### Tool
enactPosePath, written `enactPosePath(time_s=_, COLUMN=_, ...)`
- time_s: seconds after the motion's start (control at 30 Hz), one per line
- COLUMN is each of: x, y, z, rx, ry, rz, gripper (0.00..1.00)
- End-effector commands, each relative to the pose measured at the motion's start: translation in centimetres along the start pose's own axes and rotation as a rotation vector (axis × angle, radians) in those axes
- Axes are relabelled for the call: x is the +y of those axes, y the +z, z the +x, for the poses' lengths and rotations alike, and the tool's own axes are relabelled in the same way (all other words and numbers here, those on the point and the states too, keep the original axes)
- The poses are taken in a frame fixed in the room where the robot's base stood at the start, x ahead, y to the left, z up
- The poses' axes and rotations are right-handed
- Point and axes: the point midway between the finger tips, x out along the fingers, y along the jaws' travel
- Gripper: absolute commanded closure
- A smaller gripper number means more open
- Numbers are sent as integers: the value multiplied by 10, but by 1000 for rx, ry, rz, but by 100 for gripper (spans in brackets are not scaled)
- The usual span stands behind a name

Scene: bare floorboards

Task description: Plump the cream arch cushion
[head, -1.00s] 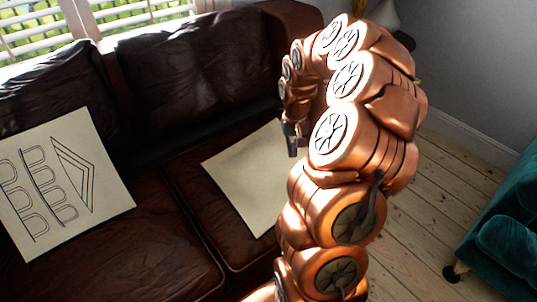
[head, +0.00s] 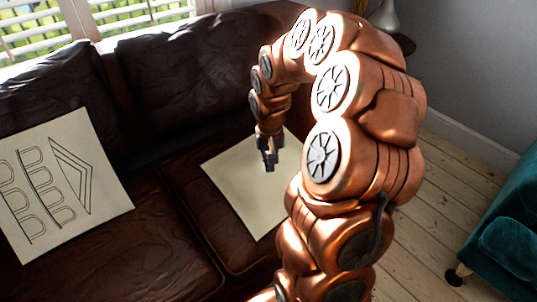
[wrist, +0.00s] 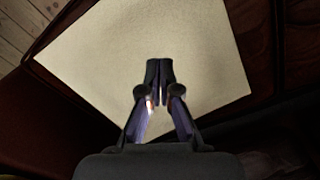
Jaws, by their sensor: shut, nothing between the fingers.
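A cream cushion with dark line-drawn arches (head: 62,185) lies on the left seat of the brown leather sofa in the head view. A plain cream cushion (head: 237,203) lies flat on the right seat, partly hidden by my arm. It fills much of the wrist view (wrist: 210,50), and no pattern shows on it. My gripper (head: 268,167) is shut and empty over the plain cushion, pointing down. In the wrist view its fingertips (wrist: 159,64) are together in front of the cushion's surface. I cannot tell whether they touch it.
The sofa's backrest (head: 190,65) stands behind the cushions, below a window with blinds (head: 120,15). A teal seat (head: 505,240) stands at the right. Bare floorboards (head: 450,185) lie between it and the sofa.

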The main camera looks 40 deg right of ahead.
Motion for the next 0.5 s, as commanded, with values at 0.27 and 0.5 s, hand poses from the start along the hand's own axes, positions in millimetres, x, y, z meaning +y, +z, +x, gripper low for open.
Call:
enactPosePath(time_s=0.27, x=0, y=0, z=7, rx=-2, ry=1, rz=0, gripper=100)
enactPosePath(time_s=0.5, x=0, y=0, z=21, rx=-1, ry=0, rz=-1, gripper=100)
